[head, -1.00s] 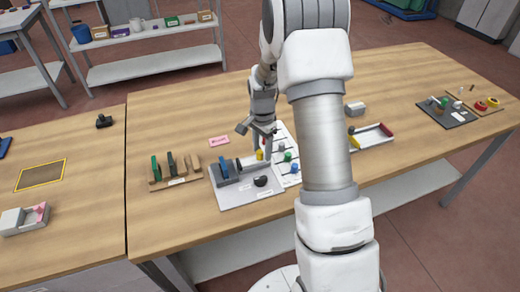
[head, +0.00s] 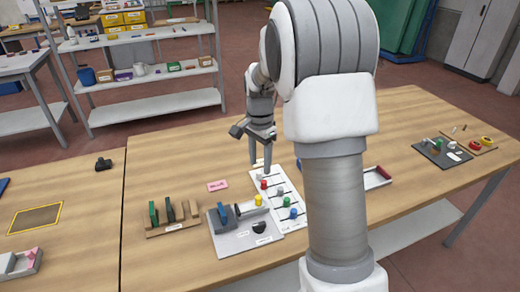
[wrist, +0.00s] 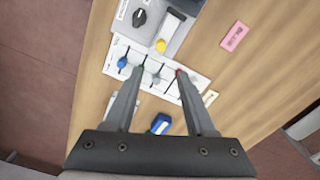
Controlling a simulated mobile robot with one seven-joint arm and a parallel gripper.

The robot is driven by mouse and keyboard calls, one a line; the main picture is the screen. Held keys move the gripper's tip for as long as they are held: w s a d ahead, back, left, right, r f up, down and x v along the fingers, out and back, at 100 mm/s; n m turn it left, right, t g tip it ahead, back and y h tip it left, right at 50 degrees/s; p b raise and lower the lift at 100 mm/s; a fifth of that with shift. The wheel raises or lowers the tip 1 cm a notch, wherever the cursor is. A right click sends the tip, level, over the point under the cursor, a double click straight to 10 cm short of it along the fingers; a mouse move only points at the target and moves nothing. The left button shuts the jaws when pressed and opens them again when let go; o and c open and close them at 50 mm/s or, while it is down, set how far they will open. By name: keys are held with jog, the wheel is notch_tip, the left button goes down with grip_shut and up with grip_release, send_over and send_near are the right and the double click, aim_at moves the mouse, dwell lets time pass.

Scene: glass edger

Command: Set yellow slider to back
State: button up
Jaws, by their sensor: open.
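The white slider panel (head: 272,178) lies on the table and has several knobs on dark slots. The yellow slider knob (head: 258,201) is at the panel's left edge, close to the grey machine. In the wrist view the yellow knob (wrist: 161,45) is beyond my fingertips, by the panel's machine-side edge. The red (head: 264,184), grey (head: 280,192), green (head: 287,201) and blue (head: 293,213) knobs stand on the panel. My gripper (head: 260,167) is open and empty above the panel's far end. In the wrist view my gripper (wrist: 160,74) points over the panel, its fingertips wide apart.
The grey machine (head: 232,240) with a dark dial sits directly left of the panel. A pink label (head: 217,185) lies behind it. A wooden rack (head: 170,228) stands further left. A blue object (wrist: 160,124) shows between my fingers. My arm hides part of the table right of the panel.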

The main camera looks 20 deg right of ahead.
jog(key=shift+r, duration=1.9)
jog(key=shift+r, duration=0.1)
jog(key=s+a+r+n+t, duration=0.1)
jog(key=s+a+r+n, duration=0.15)
jog(key=s+r, duration=0.3)
jog(key=s+a+r+n+t, duration=0.2)
jog(key=s+r+n, duration=0.2)
jog(key=s, duration=0.2)
jog(key=s+a+n+t, duration=0.2)
jog(key=s+n, duration=0.5)
jog(key=s, duration=0.7)
jog(key=shift+a+r+t, duration=0.2)
jog(key=shift+a+t, duration=0.1)
jog(key=shift+a, duration=0.45)
